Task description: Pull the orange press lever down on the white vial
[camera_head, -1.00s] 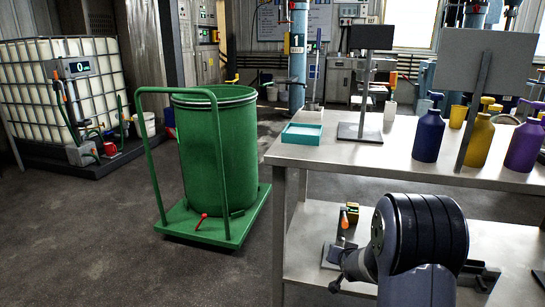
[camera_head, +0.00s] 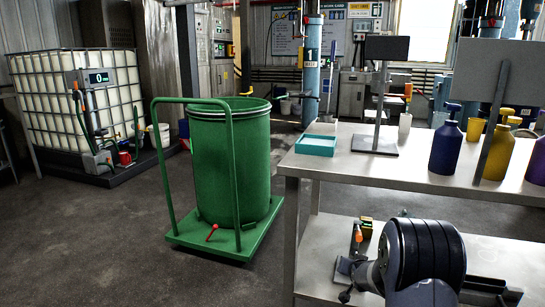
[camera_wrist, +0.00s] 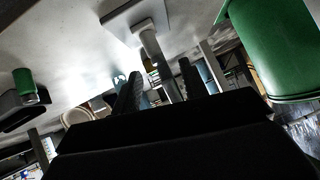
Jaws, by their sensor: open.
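The bench top (camera_head: 350,170) carries a teal tray (camera_head: 316,145), the display stand (camera_head: 386,49), a blue pump bottle (camera_head: 445,142) and a yellow one (camera_head: 497,155). A green drum (camera_head: 225,165) on a cart stands left of the bench. Open floor (camera_head: 90,240) lies further left.

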